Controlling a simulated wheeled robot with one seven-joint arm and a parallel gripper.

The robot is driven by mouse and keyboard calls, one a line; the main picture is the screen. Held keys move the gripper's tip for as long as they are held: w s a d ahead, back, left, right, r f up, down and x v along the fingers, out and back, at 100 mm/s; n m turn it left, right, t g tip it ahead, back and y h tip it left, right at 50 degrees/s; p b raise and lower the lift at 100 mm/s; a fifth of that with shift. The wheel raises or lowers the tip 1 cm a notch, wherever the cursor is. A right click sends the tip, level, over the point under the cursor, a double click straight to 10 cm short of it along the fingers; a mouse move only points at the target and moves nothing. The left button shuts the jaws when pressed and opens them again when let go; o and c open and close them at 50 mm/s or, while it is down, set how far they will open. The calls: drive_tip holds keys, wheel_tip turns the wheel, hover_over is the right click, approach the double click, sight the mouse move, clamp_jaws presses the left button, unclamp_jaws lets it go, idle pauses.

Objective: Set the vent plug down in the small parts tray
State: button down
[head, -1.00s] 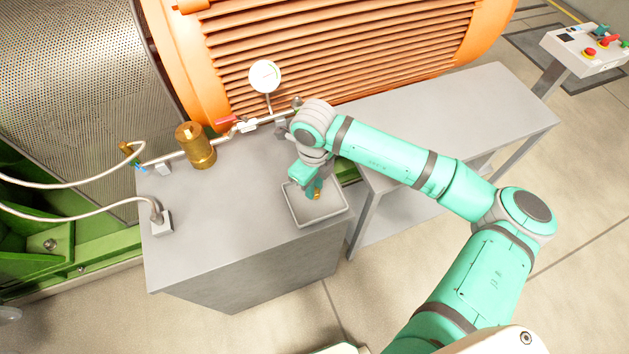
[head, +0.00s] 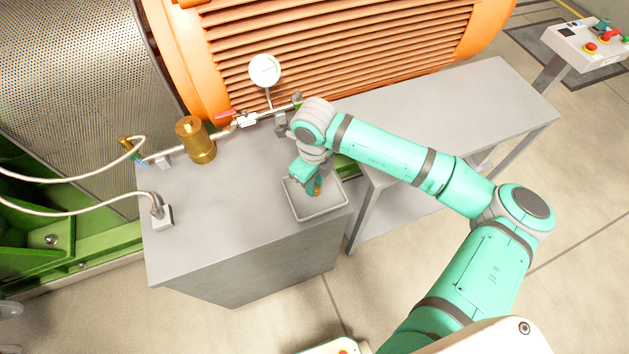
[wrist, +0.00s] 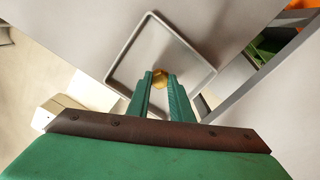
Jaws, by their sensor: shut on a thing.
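The vent plug (wrist: 160,78) is a small brass piece between my fingertips, and it also shows as a small gold spot in the head view (head: 317,190). My gripper (wrist: 160,88) is shut on it. In the head view my gripper (head: 314,183) points down inside the outline of the small parts tray. The small parts tray (head: 322,215) is a shallow grey square tray on the near right corner of the grey cabinet top; its rim also shows in the wrist view (wrist: 122,55). I cannot tell whether the plug touches the tray floor.
On the cabinet top (head: 220,235) stand a brass cylinder (head: 196,140), a pipe with valves (head: 245,121) and a round gauge (head: 265,70). A white hose ends at a small block (head: 160,217). A grey bench (head: 440,105) lies right, behind my arm. The cabinet's front left is clear.

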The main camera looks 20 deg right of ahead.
drive_tip(key=shift+f, duration=0.15)
drive_tip(key=c, duration=1.5)
unclamp_jaws()
wheel_tip(320, 180, up, 11)
drive_tip(key=shift+f, duration=0.1)
